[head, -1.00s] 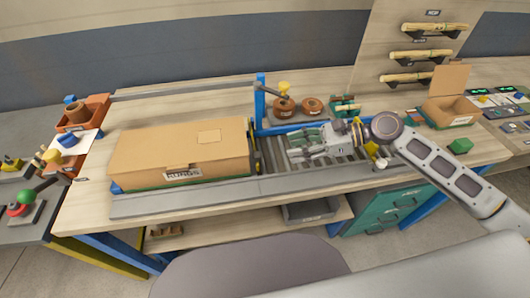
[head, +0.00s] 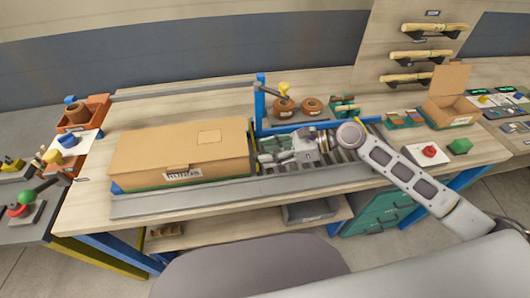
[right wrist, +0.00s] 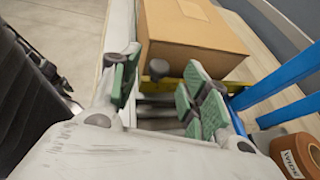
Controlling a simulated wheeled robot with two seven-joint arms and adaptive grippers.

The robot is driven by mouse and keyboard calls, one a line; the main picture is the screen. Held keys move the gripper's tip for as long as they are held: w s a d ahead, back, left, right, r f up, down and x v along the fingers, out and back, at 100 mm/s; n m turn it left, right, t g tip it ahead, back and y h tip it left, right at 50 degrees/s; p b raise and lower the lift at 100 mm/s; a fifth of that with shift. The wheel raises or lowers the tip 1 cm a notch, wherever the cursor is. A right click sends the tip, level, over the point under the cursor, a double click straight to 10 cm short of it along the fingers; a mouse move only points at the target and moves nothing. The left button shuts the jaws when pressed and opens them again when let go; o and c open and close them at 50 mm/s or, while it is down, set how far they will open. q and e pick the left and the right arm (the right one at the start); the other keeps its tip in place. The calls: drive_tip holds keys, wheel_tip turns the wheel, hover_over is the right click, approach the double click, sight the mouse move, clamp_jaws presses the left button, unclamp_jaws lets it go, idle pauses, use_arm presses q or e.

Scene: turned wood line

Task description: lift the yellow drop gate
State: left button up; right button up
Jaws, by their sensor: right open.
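The yellow drop gate shows as a low yellow strip (right wrist: 172,84) in the right wrist view, beyond my fingers and in front of the cardboard box (right wrist: 195,35). Parts of it are hidden by my fingers, and I cannot make it out clearly in the head view. My right gripper (head: 268,151) is over the roller conveyor, close to the box's right end. In the right wrist view its green-padded fingers (right wrist: 158,88) are apart with nothing held between them. I cannot tell whether a finger touches the gate. My left gripper is not in view.
The large box (head: 180,155) fills the conveyor's left part.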

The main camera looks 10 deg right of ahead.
drive_tip(key=shift+w+a+f, duration=0.15)
drive_tip(key=shift+a+f, duration=0.05)
drive_tip(key=shift+a, duration=0.5)
drive_tip(key=shift+a+f, duration=0.1)
drive_tip(key=c, duration=0.9)
clamp_jaws()
